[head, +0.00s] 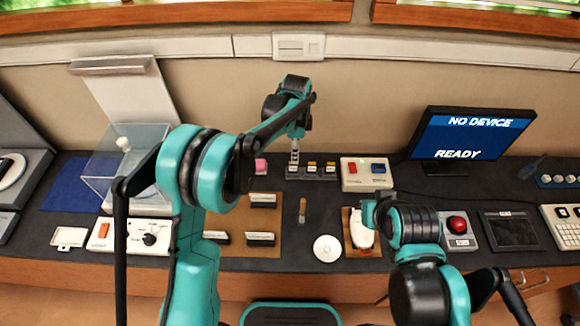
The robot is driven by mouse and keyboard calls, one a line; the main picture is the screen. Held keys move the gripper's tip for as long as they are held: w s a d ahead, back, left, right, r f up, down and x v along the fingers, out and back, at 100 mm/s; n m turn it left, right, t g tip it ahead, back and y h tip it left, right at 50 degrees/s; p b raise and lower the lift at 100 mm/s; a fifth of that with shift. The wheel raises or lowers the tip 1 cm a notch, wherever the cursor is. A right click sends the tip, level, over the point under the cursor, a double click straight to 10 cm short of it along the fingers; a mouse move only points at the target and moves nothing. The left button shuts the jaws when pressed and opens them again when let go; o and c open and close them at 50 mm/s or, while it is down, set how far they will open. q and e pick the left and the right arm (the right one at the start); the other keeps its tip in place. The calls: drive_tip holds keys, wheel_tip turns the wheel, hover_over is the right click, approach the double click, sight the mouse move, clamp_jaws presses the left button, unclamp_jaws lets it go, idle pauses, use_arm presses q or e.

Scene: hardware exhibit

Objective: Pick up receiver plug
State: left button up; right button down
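My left gripper (295,158) points down at the left end of a small dark rack (312,177) at the back of the table. The rack holds several small plug-like pieces with yellow or red tops, such as one plug (312,166). Which piece is the receiver plug is too small to tell. The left fingertips are narrow and pale; whether they touch or hold a piece I cannot tell. My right gripper (369,213) is low beside a white mouse-like device (361,230) on a brown pad; its fingers are mostly hidden by my arm.
A monitor (470,135) reads "NO DEVICE" and "READY".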

sight(293, 165)
use_arm(q)
wheel_tip(293, 165, down, 3)
drive_tip(key=shift+r+b, duration=0.1)
drive_tip(key=shift+b, duration=0.35)
drive_tip(key=f, duration=0.1)
drive_tip(key=f+b, duration=0.1)
drive_tip(key=f, duration=0.1)
drive_tip(key=f+b, duration=0.1)
drive_tip(key=f, duration=0.1)
drive_tip(key=shift+s+a, duration=0.15)
drive_tip(key=shift+a, duration=0.15)
clamp_jaws()
